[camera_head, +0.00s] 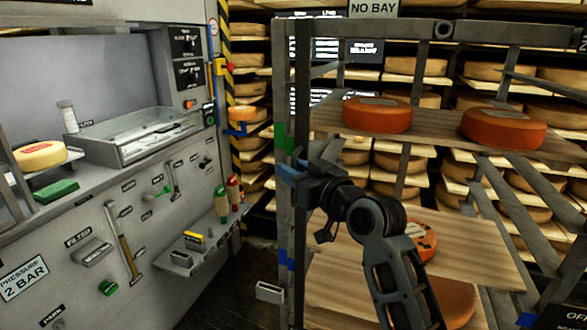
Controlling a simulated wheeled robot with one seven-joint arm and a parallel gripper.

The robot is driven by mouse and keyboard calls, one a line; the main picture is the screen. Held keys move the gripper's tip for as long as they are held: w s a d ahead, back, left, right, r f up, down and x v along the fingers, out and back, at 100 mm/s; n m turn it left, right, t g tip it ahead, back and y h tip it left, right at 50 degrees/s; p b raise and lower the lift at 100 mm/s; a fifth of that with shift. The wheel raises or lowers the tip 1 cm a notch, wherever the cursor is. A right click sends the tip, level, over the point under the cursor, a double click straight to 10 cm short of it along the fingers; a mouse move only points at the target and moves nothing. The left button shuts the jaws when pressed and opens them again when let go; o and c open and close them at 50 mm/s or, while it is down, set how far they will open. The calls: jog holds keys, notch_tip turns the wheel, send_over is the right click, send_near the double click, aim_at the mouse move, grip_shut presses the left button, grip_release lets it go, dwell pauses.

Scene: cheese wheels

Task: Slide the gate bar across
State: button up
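A dark metal rack (299,70) holding cheese wheels stands at centre right. I cannot tell for certain which part is the gate bar. A grey bar (400,29) with a round fitting runs along the rack's top, and a pale rectangular piece (270,292) sticks out low beside its left post. My gripper (306,172) is in front of the rack's left post, near a blue piece (287,171) and below a green one (281,136). My arm and wrist hide the fingertips, so opening and contact are unclear.
Orange-red wheels (376,114) sit on the rack's upper wooden shelf; others are lower, partly behind my arm. A grey workbench panel (120,240) with a sink, tools and bottles stands on the left. A dark floor gap lies between panel and rack. Cheese shelves fill the back.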

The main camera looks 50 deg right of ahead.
grip_shut()
jog(key=shift+s, duration=0.1)
dwell(0.6)
